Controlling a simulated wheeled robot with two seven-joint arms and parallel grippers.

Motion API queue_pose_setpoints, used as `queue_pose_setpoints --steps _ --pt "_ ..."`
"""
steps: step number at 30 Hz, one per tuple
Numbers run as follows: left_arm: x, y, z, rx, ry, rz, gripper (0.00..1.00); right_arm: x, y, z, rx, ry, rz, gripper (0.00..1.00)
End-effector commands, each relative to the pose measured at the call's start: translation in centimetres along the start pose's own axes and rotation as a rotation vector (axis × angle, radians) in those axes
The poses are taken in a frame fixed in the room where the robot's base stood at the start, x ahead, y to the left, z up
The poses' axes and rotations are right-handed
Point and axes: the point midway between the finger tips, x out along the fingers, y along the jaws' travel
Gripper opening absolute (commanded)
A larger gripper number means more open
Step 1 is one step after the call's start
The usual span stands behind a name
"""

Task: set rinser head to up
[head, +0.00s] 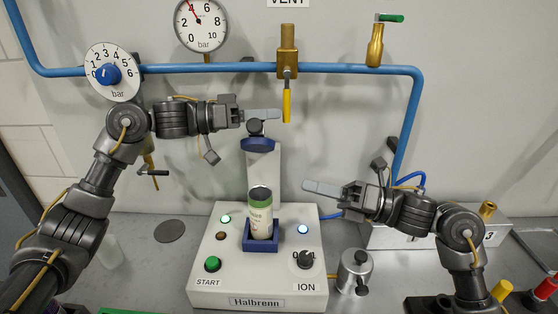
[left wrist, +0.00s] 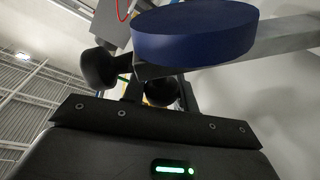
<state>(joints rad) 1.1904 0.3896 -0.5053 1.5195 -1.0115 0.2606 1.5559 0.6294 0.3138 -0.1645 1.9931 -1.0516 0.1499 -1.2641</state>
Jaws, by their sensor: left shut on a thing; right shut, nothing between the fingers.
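The rinser head is a blue disc (head: 258,144) with a dark round knob (head: 255,127) above it, at the top of the white post of the Halbrenn machine. In the left wrist view the blue disc (left wrist: 195,32) fills the top middle. My left gripper (head: 270,114) reaches in from the left and is shut at the top of the head, by the knob; the exact grip is hidden. A cream can with a green band (head: 261,215) stands upright in a blue holder (head: 260,243) below the head. My right gripper (head: 312,187) is shut and empty, right of the post.
A blue pipe (head: 215,69) with a yellow-handled valve (head: 287,105) runs just above my left gripper. A dial (head: 112,72) and a gauge (head: 202,22) are on the wall. A steel canister (head: 354,272) stands right of the machine base (head: 206,290).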

Motion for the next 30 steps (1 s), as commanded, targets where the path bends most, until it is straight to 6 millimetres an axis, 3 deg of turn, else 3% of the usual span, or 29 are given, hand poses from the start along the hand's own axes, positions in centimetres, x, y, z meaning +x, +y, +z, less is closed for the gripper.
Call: queue_pose_setpoints --steps 5,17,24,30 --pt "0.0 -0.2 0.3 -0.005 -0.005 -0.005 0.00 1.9 0.0 -0.1 0.003 0.001 0.004 0.00" --pt "0.1 -0.2 0.3 -0.005 -0.005 -0.004 0.00 9.9 0.1 -0.1 0.004 0.001 0.004 0.00" --pt "0.0 -0.2 0.3 -0.005 -0.005 -0.005 0.00 10.6 -0.1 3.0 0.002 0.001 0.000 0.00" --pt "0.0 -0.2 0.3 -0.005 -0.005 -0.005 0.00 10.8 -0.1 3.8 0.003 0.002 -0.001 0.00"
